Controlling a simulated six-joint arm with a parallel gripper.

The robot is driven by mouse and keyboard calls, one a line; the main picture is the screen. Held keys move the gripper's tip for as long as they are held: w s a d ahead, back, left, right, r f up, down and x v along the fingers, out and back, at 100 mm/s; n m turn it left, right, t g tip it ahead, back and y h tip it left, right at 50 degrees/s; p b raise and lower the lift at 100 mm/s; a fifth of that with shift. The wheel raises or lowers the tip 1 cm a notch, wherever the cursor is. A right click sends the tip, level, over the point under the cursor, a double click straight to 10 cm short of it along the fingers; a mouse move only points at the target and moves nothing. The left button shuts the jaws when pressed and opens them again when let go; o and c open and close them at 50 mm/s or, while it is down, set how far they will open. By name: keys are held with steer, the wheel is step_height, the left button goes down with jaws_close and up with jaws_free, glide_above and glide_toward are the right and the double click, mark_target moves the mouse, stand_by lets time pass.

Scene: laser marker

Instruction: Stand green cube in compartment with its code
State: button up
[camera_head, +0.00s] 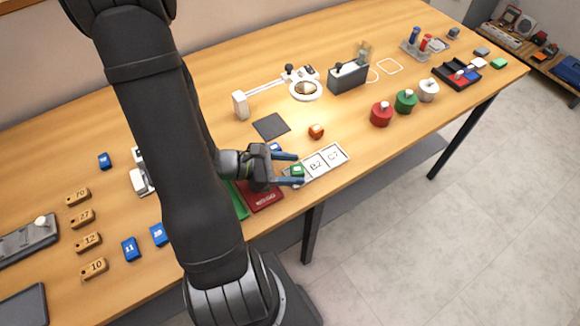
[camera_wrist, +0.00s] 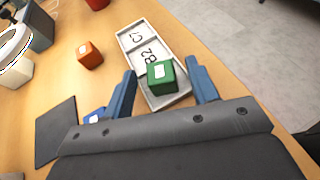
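The green cube (camera_head: 297,171) has a pale label on top whose code is too small to read. In the wrist view the cube (camera_wrist: 161,82) is at the near compartment of the white tray (camera_wrist: 128,42). Whether it touches the tray floor I cannot tell.
An orange cube (camera_head: 316,131) and a dark square plate (camera_head: 270,127) lie behind the tray. Red (camera_head: 264,196) and green trays lie beside my gripper. The table's front edge is close to the tray.

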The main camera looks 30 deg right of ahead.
stand_by(0.4)
steer(key=v, duration=1.7)
steer(key=shift+a, duration=0.15)
steer(key=shift+r, duration=0.1)
steer(key=x, duration=1.7)
steer(key=shift+w, duration=0.1)
